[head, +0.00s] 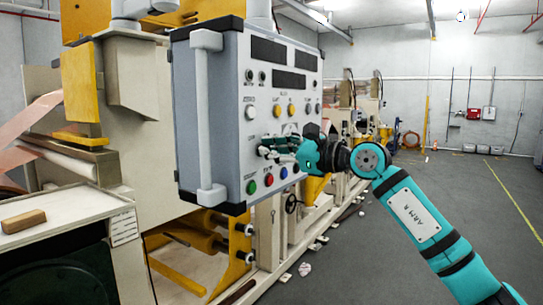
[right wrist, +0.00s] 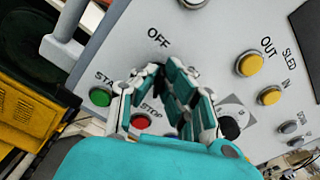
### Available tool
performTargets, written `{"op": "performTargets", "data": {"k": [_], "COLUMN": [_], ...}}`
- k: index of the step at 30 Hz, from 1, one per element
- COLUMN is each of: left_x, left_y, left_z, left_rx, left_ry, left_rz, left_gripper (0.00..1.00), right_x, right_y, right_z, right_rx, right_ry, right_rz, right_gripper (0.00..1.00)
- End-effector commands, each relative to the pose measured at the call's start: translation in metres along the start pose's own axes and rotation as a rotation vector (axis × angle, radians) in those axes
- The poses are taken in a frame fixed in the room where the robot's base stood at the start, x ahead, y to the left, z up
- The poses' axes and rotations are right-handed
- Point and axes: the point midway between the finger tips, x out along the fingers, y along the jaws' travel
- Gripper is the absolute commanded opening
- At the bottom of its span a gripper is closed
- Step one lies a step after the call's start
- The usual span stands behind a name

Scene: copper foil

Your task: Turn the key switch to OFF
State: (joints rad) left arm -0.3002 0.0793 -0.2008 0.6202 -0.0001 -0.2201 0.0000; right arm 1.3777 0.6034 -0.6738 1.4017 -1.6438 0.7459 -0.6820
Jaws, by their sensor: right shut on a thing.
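The key switch is on the front of the grey control panel (head: 235,130), hidden behind my fingers in both views. My right gripper (head: 270,147) reaches the panel from the right. In the right wrist view its teal and grey fingers (right wrist: 163,75) are closed together against the panel face, just below the printed OFF label (right wrist: 158,37). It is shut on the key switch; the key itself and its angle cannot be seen. My left gripper is not in view.
A green button (right wrist: 100,97) and a red button (right wrist: 141,121) sit close to the fingers, with yellow buttons (right wrist: 250,64) to the right. A grey handle (head: 208,120) runs down the panel's left edge. Open floor (head: 440,200) lies to the right.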

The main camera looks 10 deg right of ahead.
Motion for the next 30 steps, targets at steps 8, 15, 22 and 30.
{"op": "performTargets", "data": {"k": [8, 15, 22, 30], "left_x": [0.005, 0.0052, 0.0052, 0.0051], "left_y": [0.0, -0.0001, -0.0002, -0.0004], "left_z": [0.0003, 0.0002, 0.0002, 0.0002], "left_rx": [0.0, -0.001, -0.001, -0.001], "left_ry": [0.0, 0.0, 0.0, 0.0], "left_rz": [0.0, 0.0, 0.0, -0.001], "left_gripper": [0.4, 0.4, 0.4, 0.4], "right_x": [0.0004, 0.0004, 0.0004, 0.0002], "right_y": [0.0012, 0.0012, 0.0012, 0.0009], "right_z": [-0.0016, -0.0014, -0.0015, -0.0007], "right_rx": [-0.071, -0.083, -0.082, -0.081], "right_ry": [0.003, 0.004, 0.004, 0.002], "right_rz": [0.002, 0.002, 0.002, 0.001], "right_gripper": [0.0, 0.0, 0.07, 0.28]}}
